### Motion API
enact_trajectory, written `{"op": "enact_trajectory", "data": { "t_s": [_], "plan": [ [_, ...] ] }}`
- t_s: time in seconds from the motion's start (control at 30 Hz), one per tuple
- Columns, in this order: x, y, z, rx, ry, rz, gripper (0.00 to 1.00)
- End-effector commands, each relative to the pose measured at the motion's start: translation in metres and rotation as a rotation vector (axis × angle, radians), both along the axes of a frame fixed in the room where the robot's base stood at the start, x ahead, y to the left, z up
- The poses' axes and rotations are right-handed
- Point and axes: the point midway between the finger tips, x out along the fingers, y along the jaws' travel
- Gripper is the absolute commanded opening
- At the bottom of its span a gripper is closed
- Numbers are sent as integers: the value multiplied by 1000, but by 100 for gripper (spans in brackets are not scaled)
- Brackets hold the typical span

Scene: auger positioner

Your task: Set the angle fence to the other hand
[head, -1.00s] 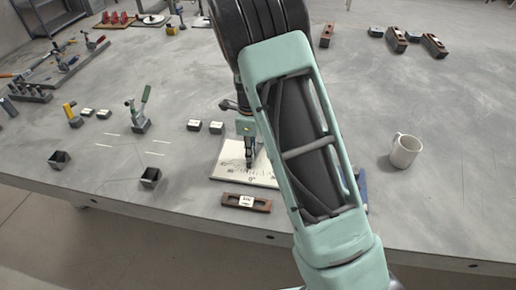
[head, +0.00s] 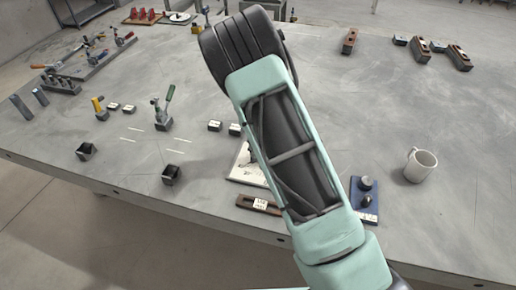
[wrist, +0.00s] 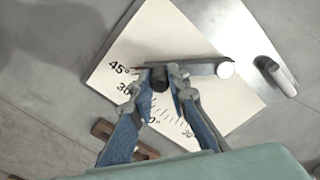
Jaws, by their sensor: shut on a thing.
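The white angle plate (head: 243,173) lies near the table's front edge, mostly behind my arm in the head view. In the wrist view the plate (wrist: 170,35) shows its printed degree scale, with 45° and 30° at left. A grey bar (wrist: 200,69) lies across it, with a round pale end at right. A thin red tip shows at its left end beside the 45° mark. My gripper (wrist: 160,82) is shut on a dark knob (wrist: 160,76) at the bar's left part. My gripper is hidden behind my arm in the head view.
A labelled brown block (head: 258,203) lies in front of the plate. A toggle clamp (head: 163,112) and small dark bins stand left.

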Motion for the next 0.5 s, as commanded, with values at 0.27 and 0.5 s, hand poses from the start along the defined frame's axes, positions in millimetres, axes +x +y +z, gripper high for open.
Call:
{"op": "enact_trajectory", "data": {
  "t_s": [0.27, 0.5],
  "plan": [
    [1, 1, 1, 2, -2, -6, 0],
    [1, 1, 1, 0, -2, -5, 26]
  ]
}}
